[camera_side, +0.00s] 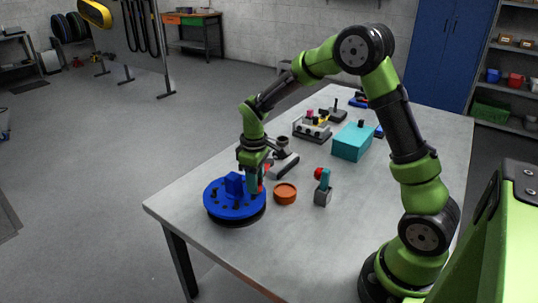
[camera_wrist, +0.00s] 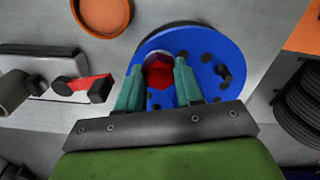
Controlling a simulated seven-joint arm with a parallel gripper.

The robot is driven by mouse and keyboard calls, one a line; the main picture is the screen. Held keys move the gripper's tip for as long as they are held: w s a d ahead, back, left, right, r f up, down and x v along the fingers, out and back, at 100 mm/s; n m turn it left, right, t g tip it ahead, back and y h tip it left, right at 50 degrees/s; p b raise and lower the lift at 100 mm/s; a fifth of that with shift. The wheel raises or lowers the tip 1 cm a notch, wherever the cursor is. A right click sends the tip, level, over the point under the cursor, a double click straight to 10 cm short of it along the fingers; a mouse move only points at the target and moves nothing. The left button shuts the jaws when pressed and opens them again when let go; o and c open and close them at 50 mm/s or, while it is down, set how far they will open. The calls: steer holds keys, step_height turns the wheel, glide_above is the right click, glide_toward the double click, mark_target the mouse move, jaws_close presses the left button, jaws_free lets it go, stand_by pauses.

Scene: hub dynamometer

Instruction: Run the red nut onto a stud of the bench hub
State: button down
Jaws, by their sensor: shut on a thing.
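The bench hub is a blue disc (camera_side: 222,207) on a dark base near the table's left front edge, with several dark studs and a raised blue block. In the wrist view the hub (camera_wrist: 205,45) lies beyond my fingers. My gripper (camera_side: 253,186) points down over the right part of the hub. Its teal fingers (camera_wrist: 159,78) are shut on the red nut (camera_wrist: 159,72), which sits between the fingertips. In the side view the nut is mostly hidden by the fingers. I cannot tell whether the nut touches a stud.
An orange dish (camera_side: 285,194) stands just right of the hub. A grey and teal tool with a red top (camera_side: 322,187) stands further right. A grey device with a red lever (camera_wrist: 85,88) is close by. A teal box (camera_side: 352,142) is farther back. The front right of the table is clear.

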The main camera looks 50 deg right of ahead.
steer(key=m, duration=0.6)
steer(key=shift+r+m, duration=0.1)
steer(key=shift+m, duration=0.2)
steer(key=c, duration=0.9)
jaws_free()
steer(key=n, duration=1.1)
steer(key=shift+n, duration=0.4)
steer(key=n, duration=1.2)
steer(key=shift+f, duration=0.2)
